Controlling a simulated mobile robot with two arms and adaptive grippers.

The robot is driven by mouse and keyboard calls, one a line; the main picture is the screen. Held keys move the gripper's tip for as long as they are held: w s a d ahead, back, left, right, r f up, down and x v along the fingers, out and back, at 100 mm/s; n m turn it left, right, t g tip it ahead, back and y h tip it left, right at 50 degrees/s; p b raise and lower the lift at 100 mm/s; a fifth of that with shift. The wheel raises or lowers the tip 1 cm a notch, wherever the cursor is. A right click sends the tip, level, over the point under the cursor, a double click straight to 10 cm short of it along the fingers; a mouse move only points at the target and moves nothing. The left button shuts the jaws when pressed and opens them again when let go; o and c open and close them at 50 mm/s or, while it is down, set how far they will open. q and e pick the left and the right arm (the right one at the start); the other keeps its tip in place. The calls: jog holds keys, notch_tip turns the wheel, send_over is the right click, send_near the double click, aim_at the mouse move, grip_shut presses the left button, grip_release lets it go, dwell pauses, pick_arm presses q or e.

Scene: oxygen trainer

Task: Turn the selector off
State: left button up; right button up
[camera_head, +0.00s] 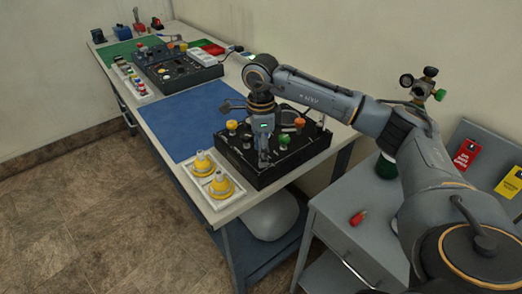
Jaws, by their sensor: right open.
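A black trainer box (262,180) stands on the near end of the workbench. Orange, yellow and green knobs and small metal fittings sit on its top panel. An orange knob (284,138) and a green knob (299,122) are to the right of my right gripper, and a yellow knob (231,126) is to its left. My right gripper (264,155) points down over the middle of the panel, open. Its fingers cover part of the panel. I cannot tell which fitting is the selector, how it is set, or whether the fingers touch it. My left gripper is not in view.
A white tray (216,202) with yellow fittings lies left of the box. A blue mat (200,119) lies behind, with another black panel (178,71) farther back. A grey cart (345,237) with a red item (357,217) stands at the right.

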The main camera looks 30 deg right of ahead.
notch_tip(320, 180, up, 12)
jog(key=shift+f, duration=0.15)
dwell(0.7)
